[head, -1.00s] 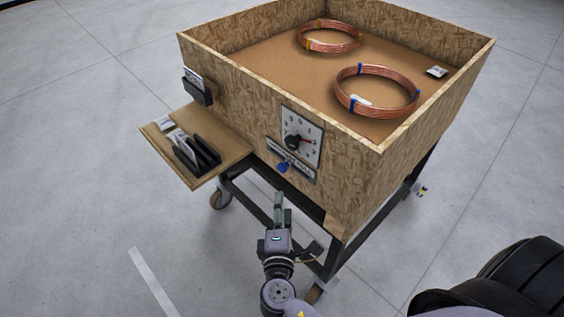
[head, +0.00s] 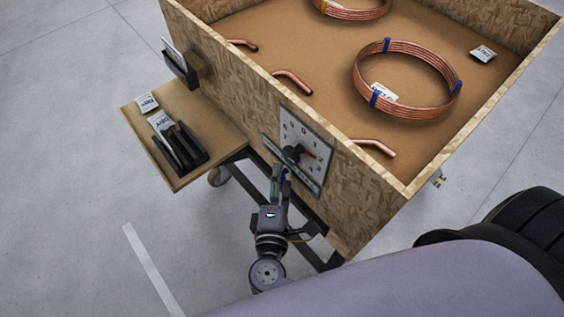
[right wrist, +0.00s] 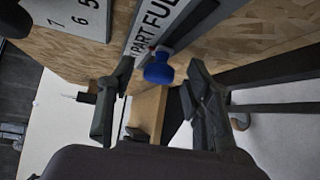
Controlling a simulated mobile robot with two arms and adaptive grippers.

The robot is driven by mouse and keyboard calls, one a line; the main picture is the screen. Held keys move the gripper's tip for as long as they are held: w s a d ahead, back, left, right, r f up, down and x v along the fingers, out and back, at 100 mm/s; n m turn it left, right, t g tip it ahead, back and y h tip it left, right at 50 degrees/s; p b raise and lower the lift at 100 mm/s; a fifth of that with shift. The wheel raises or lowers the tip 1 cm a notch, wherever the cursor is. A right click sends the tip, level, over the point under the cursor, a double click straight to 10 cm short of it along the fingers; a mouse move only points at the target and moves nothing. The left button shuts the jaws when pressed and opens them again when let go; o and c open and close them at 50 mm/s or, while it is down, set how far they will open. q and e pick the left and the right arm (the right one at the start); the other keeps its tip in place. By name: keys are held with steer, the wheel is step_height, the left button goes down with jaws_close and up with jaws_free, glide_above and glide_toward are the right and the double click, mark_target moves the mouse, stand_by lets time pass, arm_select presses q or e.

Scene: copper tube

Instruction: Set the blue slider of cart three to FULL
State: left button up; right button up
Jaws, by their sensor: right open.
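The cart is a chipboard box (head: 350,195) on a dark frame. On its front is a white dial plate (head: 303,136) with a dark knob and red pointer. Below it is the slider's label strip, which reads "PART FUL" in the right wrist view (right wrist: 152,32), its end cut off. The blue slider knob (right wrist: 159,69) sits at this strip, between my right gripper's fingers and just beyond their tips. My right gripper (right wrist: 163,82) is open with nothing in it. In the head view my right gripper (head: 280,172) covers most of the blue knob. My left gripper is out of view.
A side shelf (head: 178,178) holds black card holders and white cards. A card pocket (head: 180,66) is on the box wall. Inside the box lie copper coils (head: 440,62) and bent copper tubes (head: 292,82). Open grey floor lies at the left.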

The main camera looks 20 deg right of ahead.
steer(key=shift+w, duration=0.15)
jaws_close()
stand_by(0.7)
